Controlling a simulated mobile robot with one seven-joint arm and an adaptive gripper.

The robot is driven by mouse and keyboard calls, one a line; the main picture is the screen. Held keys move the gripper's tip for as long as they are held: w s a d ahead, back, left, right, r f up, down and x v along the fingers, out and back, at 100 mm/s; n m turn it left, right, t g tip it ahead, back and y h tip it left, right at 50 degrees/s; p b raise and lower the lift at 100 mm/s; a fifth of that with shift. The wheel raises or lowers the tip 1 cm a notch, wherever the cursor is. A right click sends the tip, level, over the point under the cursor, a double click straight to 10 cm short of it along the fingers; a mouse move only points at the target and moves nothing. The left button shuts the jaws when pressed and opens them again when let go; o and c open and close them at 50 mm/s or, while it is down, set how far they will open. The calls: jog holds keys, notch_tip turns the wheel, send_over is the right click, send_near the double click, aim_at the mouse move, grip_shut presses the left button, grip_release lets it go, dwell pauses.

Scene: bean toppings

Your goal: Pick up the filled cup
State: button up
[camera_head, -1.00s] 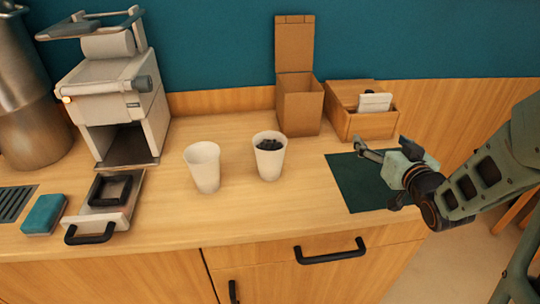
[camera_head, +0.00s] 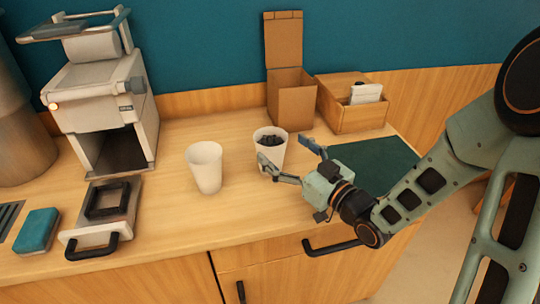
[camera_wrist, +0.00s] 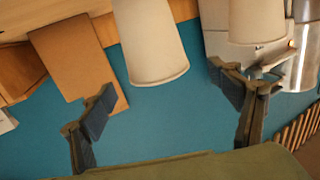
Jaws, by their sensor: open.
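The filled cup (camera_head: 262,138) is white, upright on the counter, with dark beans showing at its top. My gripper (camera_head: 285,151) is open and close in front of it. In the head view one finger crosses the front of the cup and the other is at its right side. In the wrist view the cup (camera_wrist: 152,40) appears upside down between the spread fingers (camera_wrist: 162,79), touching neither visibly. How far the fingers reach around it I cannot tell. A second white cup (camera_head: 206,168), apparently empty, stands to its left and also shows in the wrist view (camera_wrist: 256,18).
A cardboard box (camera_head: 290,104) with raised lid stands behind the filled cup, beside a wooden box (camera_head: 353,117). A dark green mat (camera_head: 390,155) lies at right under my arm. A machine (camera_head: 100,95), a drawer-like tray (camera_head: 100,220) and a teal sponge (camera_head: 38,228) are at left.

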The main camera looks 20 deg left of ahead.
aim_at(270, 135)
jog(key=x, duration=0.6)
jog(key=shift+w+d, duration=0.1)
jog(key=shift+r, duration=0.1)
jog(key=c, duration=2.1)
jog(key=shift+r, duration=0.2)
